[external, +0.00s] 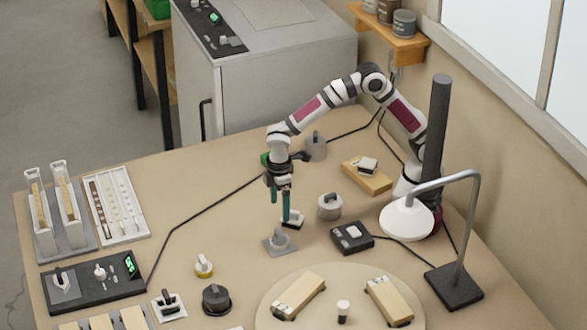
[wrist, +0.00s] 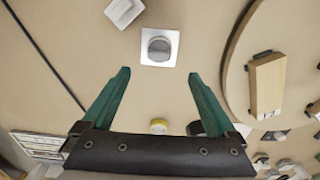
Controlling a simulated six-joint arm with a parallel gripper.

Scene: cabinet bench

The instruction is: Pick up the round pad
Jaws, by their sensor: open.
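Several small round pieces lie on the bench, and I cannot tell for certain which is the round pad. One is a dark disc with a raised top (external: 216,299), at the front. A smaller yellow-rimmed round piece (external: 204,266) lies behind it and shows in the wrist view (wrist: 159,126) between my fingers. Grey round pieces stand farther back (external: 330,207) (external: 316,146). My gripper (external: 280,208) points down, open and empty, above the bench. In the wrist view its green fingertips (wrist: 158,76) are apart. A square grey plate with a knob (external: 279,243) is near them (wrist: 159,47).
A white block (external: 292,222) is close to the gripper. A large round board (external: 330,300) carries wooden blocks at the front. A lamp (external: 455,286), a black box (external: 351,238), a black panel (external: 95,284) and white racks (external: 118,205) stand around. Cables cross the bench.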

